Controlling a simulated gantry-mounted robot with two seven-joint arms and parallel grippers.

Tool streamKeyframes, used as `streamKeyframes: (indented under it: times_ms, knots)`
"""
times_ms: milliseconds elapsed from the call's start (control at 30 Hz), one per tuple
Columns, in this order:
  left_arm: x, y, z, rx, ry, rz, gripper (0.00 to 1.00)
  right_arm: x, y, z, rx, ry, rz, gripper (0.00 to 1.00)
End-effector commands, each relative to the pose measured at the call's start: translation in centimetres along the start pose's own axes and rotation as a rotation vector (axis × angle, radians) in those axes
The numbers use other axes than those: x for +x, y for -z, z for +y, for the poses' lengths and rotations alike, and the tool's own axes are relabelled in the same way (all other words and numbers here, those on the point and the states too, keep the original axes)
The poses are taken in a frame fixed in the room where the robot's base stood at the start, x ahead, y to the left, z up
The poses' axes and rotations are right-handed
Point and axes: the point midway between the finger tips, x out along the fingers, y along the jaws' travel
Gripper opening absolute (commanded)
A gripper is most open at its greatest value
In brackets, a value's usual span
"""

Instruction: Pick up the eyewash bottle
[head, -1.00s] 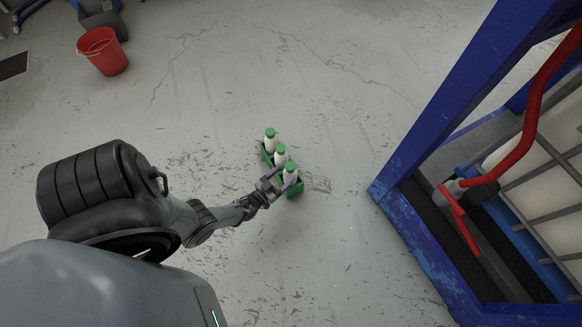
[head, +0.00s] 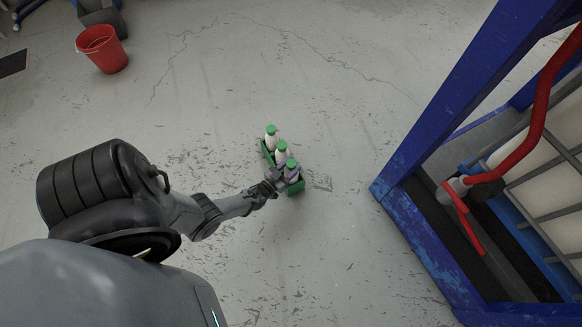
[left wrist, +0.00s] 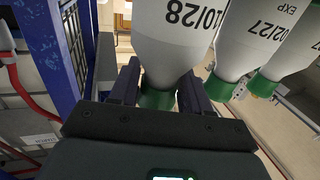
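Several white eyewash bottles with green caps stand upright in a row in a green holder (head: 296,188) on the floor in the head view. My left gripper (head: 287,173) is at the nearest bottle (head: 291,165). In the left wrist view, where things appear upside down, this bottle (left wrist: 177,30) reads 10/28. Its green cap (left wrist: 158,98) is between the two fingers of my left gripper (left wrist: 160,85), which look open around it; firm contact is not visible. A second bottle (left wrist: 250,35) reads 02/27. A third bottle (left wrist: 290,60) stands beyond it. My right gripper is not in view.
A blue metal frame (head: 408,217) with a red hose (head: 533,110) and a caged white tank stands at the right. A red bucket (head: 102,50) is at the far left. The floor around the holder is clear.

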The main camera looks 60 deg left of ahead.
Motion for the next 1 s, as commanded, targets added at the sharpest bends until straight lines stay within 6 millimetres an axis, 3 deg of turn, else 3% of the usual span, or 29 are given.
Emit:
streamKeyframes:
  times_ms: [33, 200, 733, 1000]
  knots:
    - [0.0, 0.0, 0.0, 0.000, 0.000, 0.000, 0.26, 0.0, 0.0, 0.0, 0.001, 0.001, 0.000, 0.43]
    - [0.0, 0.0, 0.0, 0.000, 0.000, 0.000, 0.00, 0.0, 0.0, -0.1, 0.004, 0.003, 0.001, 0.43]
    - [0.1, 0.4, 0.0, 0.000, 0.000, 0.005, 0.00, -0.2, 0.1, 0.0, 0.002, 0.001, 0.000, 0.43]
    - [0.1, 3.0, 0.0, 0.000, 0.000, 0.005, 0.00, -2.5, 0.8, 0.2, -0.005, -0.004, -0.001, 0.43]
